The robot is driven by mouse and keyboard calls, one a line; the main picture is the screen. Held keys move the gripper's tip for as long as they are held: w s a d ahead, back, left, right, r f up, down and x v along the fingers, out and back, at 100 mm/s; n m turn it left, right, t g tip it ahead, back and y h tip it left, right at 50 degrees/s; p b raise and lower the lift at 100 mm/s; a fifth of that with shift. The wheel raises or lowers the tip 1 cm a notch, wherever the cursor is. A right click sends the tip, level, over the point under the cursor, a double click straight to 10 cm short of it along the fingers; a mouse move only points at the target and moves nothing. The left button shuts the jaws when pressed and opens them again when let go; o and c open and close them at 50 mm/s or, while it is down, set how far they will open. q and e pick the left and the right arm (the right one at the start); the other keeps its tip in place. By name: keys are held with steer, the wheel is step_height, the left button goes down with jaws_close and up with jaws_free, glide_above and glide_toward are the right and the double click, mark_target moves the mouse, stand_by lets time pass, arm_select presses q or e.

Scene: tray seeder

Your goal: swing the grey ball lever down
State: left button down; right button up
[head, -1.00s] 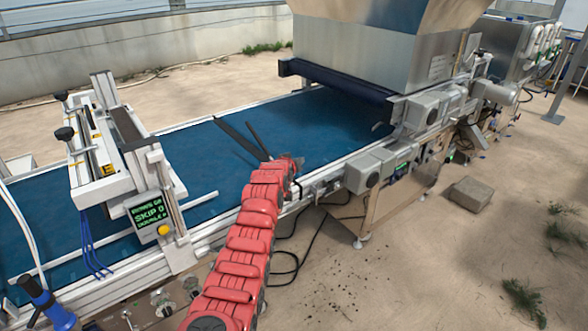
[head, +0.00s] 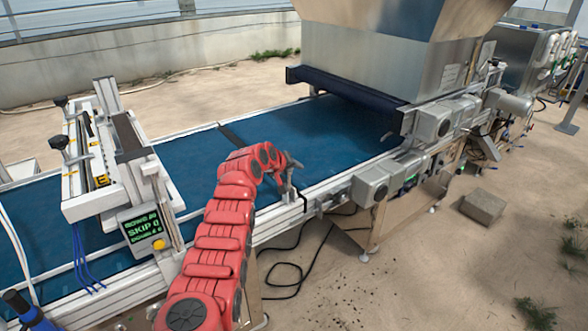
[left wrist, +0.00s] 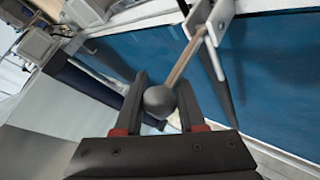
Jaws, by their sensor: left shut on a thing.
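The grey ball (left wrist: 158,101) shows in the left wrist view on the end of a thin rod (left wrist: 184,60), which runs up to a pale metal bracket (left wrist: 206,22) beside the blue belt. My left gripper (left wrist: 160,84) has one dark finger on each side of the ball and is shut on it. In the head view my red left arm reaches to the belt's near edge, and its gripper (head: 289,164) is small and partly hidden by the wrist. The ball cannot be made out there. My right gripper is not in view.
The blue conveyor belt (head: 315,133) runs under a large metal hopper (head: 375,60). A frame with a green-lit display (head: 142,227) stands at the left. Grey motor boxes (head: 372,187) line the near side, right of my gripper. A black cable hangs below.

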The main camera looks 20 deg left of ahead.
arm_select(q)
steer(key=shift+s+f, duration=0.1)
steer(key=shift+f, duration=0.15)
steer(key=c, duration=0.5)
jaws_free()
steer(key=shift+a, duration=0.1)
steer(key=shift+r, duration=0.15)
steer(key=shift+s+r, duration=0.1)
steer(key=shift+r, duration=0.05)
steer(key=b+v, duration=0.1)
steer(key=v, duration=1.6)
steer(key=shift+b, duration=0.3)
steer(key=shift+f, duration=0.2)
